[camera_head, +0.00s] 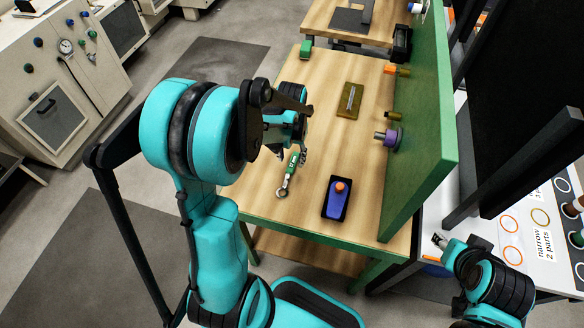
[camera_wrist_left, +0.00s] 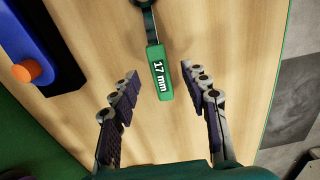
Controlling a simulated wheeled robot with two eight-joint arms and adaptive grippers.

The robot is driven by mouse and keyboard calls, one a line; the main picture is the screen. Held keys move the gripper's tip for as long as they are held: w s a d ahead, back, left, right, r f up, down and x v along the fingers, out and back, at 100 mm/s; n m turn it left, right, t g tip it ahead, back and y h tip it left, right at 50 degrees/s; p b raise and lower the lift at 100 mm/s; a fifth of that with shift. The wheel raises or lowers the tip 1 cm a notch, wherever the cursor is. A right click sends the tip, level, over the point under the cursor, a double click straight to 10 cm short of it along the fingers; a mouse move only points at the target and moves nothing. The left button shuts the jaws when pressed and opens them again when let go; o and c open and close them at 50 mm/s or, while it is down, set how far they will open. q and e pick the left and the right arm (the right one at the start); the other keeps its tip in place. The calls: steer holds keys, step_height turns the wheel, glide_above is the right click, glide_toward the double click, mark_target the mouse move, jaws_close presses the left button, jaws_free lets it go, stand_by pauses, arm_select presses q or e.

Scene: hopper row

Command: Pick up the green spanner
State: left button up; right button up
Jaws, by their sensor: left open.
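The green spanner (camera_head: 291,174) lies on the wooden bench top (camera_head: 264,190), with its metal ring end toward the near edge. In the left wrist view the green spanner (camera_wrist_left: 158,70) has a green handle marked "17 mm". My left gripper (camera_head: 292,150) is over the far end of the spanner, partly hidden by my arm. In the left wrist view the left gripper (camera_wrist_left: 163,84) is open, with one finger on each side of the handle and apart from it. My right gripper (camera_head: 439,240) is at the lower right, beyond the green panel, too small to judge.
A blue box with an orange button (camera_head: 337,198) stands near the spanner. A brown tray (camera_head: 350,100) lies farther back. A green upright panel (camera_head: 420,130) bounds the bench on the right, with a purple knob (camera_head: 388,138).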

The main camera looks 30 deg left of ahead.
mark_target(292, 165)
arm_select(q)
step_height(292, 165, down, 4)
steer(key=shift+r+b, duration=0.1)
steer(key=shift+b, duration=0.7)
jaws_close()
steer(key=shift+r, duration=0.15)
step_height(292, 165, up, 4)
steer(key=p, duration=0.2)
steer(key=shift+r+p, duration=0.15)
steer(key=shift+p, duration=0.15)
steer(key=d+r+p, duration=0.1)
steer(key=d+r, duration=0.2)
steer(key=d, duration=0.3)
steer(key=w+d+r+p, duration=0.1)
steer(key=d+r+p, duration=0.1)
steer(key=d, duration=0.3)
steer(key=shift+w+d+r, duration=0.15)
steer(key=shift+d+r, duration=0.2)
steer(key=shift+r, duration=0.45)
